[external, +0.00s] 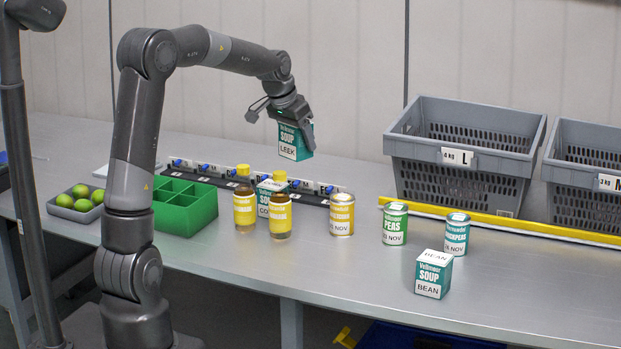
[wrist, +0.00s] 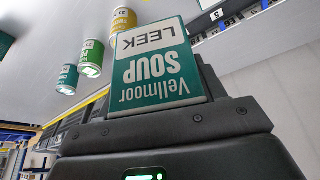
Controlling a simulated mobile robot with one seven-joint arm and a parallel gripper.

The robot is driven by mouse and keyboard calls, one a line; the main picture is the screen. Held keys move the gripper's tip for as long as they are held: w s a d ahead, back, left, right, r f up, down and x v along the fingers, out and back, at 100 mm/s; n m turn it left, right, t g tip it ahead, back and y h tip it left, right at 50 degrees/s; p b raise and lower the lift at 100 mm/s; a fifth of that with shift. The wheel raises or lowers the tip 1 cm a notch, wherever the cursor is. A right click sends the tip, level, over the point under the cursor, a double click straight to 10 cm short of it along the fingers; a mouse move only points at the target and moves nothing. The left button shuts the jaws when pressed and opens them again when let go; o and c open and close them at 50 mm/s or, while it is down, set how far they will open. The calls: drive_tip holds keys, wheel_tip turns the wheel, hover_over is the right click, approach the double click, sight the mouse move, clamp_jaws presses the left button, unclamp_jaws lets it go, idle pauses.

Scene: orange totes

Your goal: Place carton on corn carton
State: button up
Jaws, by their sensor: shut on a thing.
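My gripper (external: 297,120) is shut on a teal and white carton marked Vellmoor SOUP LEEK (external: 293,143). It holds the carton up in the air, above the back part of the table. In the wrist view the leek carton (wrist: 155,70) fills the middle, its lettering upside down, between the dark fingers (wrist: 165,115). A similar teal carton (external: 264,198) stands on the table below and a little left of the held one. Its label begins with "CO", and the rest is hidden by a yellow-capped bottle. The leek carton is well clear of it.
Two yellow-labelled bottles (external: 244,205) (external: 281,212) stand close against the CO carton. A yellow can (external: 342,214), green can (external: 395,224), teal can (external: 456,234) and bean carton (external: 433,274) stand to the right. A green divided tray (external: 200,215) is left; grey crates (external: 465,170) stand back right.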

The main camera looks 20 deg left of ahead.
drive_tip(key=w+a+f, duration=0.2)
drive_tip(key=a, duration=0.1)
drive_tip(key=w+a+f, duration=0.2)
drive_tip(key=a, duration=0.1)
drive_tip(key=w+a+f, duration=0.2)
drive_tip(key=a, duration=0.1)
drive_tip(key=shift+a+f, duration=0.2)
drive_tip(key=shift+f, duration=2.15)
drive_tip(key=shift+f, duration=0.2)
drive_tip(key=o, duration=1.2)
drive_tip(key=shift+c, duration=0.2)
